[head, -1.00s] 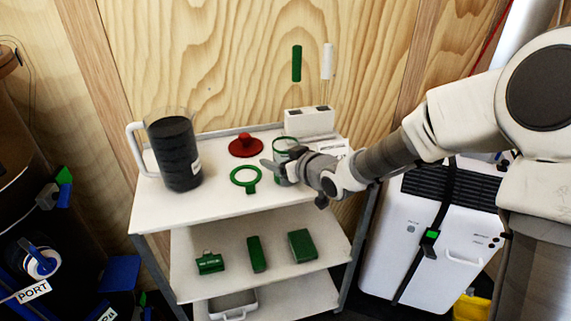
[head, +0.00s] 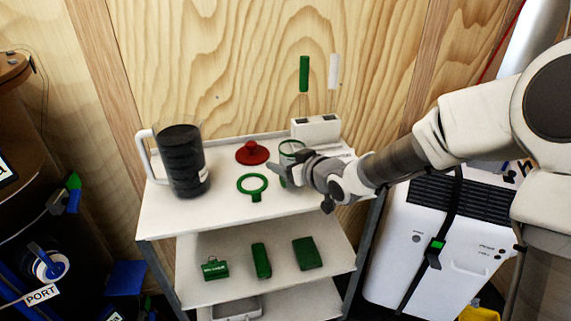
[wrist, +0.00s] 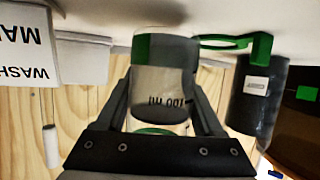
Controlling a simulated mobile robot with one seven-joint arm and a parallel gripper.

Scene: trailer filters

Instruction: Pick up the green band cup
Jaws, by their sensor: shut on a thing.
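In the wrist view, which is upside down, the cup (wrist: 160,88) shows a "100 ml" mark and a green patch. My gripper (head: 281,170) reaches in from the right and is shut on the cup, with a finger on each side of it in the wrist view (wrist: 163,92). The cup looks upright and at shelf height; I cannot tell whether its base touches the shelf. My gripper hides part of it in the head view.
A green ring with a handle (head: 253,186) lies just left of my gripper. A red knobbed piece (head: 252,153) sits behind it, and a dark-filled pitcher (head: 180,160) stands at left. A white box (head: 316,129) is behind the cup. Green items (head: 262,260) lie on the lower shelf.

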